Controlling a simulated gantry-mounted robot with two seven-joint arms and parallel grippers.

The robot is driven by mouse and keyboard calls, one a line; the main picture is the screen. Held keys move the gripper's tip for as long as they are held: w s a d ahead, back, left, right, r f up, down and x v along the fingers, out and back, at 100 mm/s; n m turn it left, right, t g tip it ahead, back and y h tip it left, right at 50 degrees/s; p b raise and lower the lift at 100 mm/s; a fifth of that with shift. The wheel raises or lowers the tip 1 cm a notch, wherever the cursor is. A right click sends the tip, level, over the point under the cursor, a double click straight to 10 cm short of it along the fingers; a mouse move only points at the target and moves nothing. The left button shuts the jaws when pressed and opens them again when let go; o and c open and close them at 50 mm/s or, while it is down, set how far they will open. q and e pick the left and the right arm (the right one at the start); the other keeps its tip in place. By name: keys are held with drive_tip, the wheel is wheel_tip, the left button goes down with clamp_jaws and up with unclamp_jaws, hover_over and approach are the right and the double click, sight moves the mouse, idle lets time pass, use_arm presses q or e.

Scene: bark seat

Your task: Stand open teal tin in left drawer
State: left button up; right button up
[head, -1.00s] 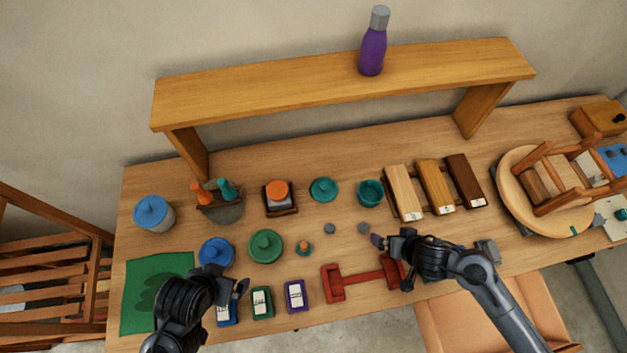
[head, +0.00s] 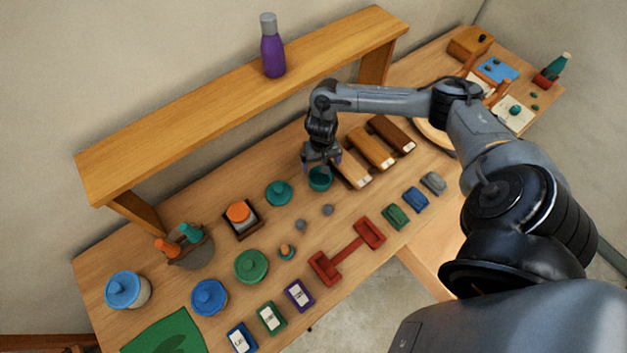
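The open teal tin (head: 320,181) stands upright on the bench, just left of the wooden sample blocks. My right gripper (head: 322,165) points down right over the tin. Its two fingers are spread, near the tin's rim; I cannot tell whether they touch it. A teal lid-like disc with a knob (head: 278,193) lies to the left of the tin. My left gripper is out of view. No left drawer can be made out in the head view.
Wooden blocks (head: 370,148) lie close right of the tin. A raised shelf (head: 240,110) with a purple bottle (head: 272,55) stands behind. A red double-ended holder (head: 346,252), small grey discs and a green-lidded tin (head: 251,266) lie in front.

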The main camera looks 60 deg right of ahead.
sight(320, 181)
drive_tip(key=shift+f, duration=1.5)
drive_tip(key=f, duration=0.3)
drive_tip(key=shift+s+a+f, duration=0.2)
drive_tip(key=shift+a+f, duration=0.1)
drive_tip(key=shift+f, duration=0.7)
drive_tip(key=c, duration=0.8)
drive_tip(key=shift+c, duration=0.2)
